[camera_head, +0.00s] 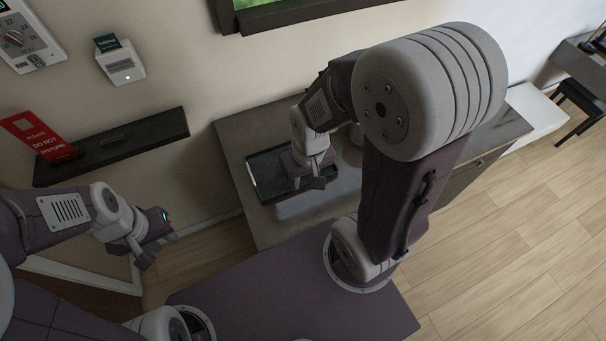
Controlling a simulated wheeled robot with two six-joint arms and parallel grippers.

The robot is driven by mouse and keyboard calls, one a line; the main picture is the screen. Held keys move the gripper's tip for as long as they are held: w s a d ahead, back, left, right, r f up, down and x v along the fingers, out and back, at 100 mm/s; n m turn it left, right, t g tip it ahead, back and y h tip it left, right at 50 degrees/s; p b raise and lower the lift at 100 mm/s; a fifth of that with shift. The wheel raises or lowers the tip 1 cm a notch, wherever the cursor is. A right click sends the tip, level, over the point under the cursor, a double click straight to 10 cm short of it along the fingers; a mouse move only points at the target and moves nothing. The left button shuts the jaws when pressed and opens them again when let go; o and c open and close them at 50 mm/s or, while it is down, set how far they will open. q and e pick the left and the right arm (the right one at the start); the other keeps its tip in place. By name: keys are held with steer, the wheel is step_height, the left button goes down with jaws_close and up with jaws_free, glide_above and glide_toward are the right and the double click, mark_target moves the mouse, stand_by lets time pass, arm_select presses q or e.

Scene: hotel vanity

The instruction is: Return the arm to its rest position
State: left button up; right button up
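My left arm comes in from the left. Its gripper (158,249) hangs in front of the wall below the dark shelf, over the floor and clear of the vanity. Its fingers look apart, with nothing between them. My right arm reaches forward over the vanity counter (237,130). Its gripper (318,182) points down at the dark tray (266,184) on the counter. Its fingertips are small and partly hidden, so I cannot tell whether they are open or shut. No held object is visible in it.
A dark wall shelf (160,130) carries a red do-not-disturb sign (38,137). A card holder (121,66) and a wall device (27,42) are mounted above it. A framed picture (300,10) hangs above the counter. Wooden floor (510,240) lies open at right.

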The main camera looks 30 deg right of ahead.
arm_select(q)
step_height(320, 180, down, 7)
steer(key=b, duration=0.6)
steer(key=shift+w+b, duration=0.3)
steer(key=shift+s+r, duration=0.1)
steer(key=shift+r, duration=0.05)
